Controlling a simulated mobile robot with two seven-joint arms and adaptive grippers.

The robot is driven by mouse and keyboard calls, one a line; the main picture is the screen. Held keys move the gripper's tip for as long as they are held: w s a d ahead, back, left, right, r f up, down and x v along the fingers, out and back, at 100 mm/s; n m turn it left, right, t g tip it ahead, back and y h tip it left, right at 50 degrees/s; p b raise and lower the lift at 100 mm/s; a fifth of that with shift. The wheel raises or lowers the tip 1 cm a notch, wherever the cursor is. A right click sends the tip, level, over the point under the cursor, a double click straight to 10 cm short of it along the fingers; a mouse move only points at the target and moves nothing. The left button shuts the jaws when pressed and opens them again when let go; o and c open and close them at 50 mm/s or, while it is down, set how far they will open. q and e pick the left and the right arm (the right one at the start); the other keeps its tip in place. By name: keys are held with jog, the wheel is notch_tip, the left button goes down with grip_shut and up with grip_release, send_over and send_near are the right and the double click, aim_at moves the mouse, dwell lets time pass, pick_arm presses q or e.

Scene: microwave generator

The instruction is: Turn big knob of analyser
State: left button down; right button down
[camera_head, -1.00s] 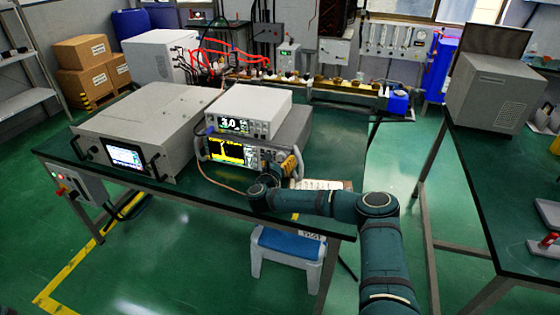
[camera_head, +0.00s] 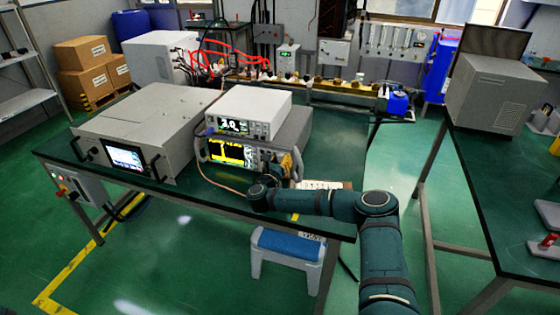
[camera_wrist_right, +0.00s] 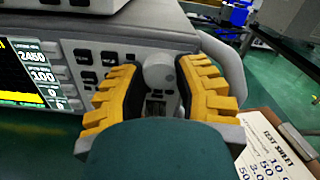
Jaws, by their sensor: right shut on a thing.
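The analyser (camera_head: 228,154) is the lower of two stacked instruments on the green table, with a yellow and black display. Its big round grey knob (camera_wrist_right: 158,73) is at the right end of its front panel in the right wrist view. My right gripper (camera_wrist_right: 161,80) has its yellow, black-lined fingers on either side of the knob, shut on it. In the head view this gripper (camera_head: 288,165) is at the analyser's right front corner, and the arm and gripper hide the knob there. My left gripper is not in view.
A smaller white instrument (camera_head: 247,110) stands on top of the analyser. A large grey box with a screen (camera_head: 150,122) stands to the left. A test sheet (camera_wrist_right: 272,145) lies right of the gripper. A blue-topped stool (camera_head: 287,243) is below the table's front edge.

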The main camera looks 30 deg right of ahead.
jog(key=n, duration=0.2)
jog(key=n+p, duration=0.1)
jog(key=n, duration=0.2)
jog(key=shift+r+n, duration=0.2)
jog(key=shift+n, duration=0.1)
jog(key=n, duration=0.5)
jog(key=shift+w+n, duration=0.1)
jog(key=shift+n, duration=0.2)
jog(key=n, duration=0.5)
jog(key=n+b, duration=0.1)
jog(key=n, duration=0.5)
jog(key=shift+f+n+b, duration=0.15)
jog(key=shift+n+b, duration=0.15)
jog(key=shift+n, duration=0.1)
jog(key=c, duration=0.6)
grip_release()
jog(key=shift+f, duration=0.1)
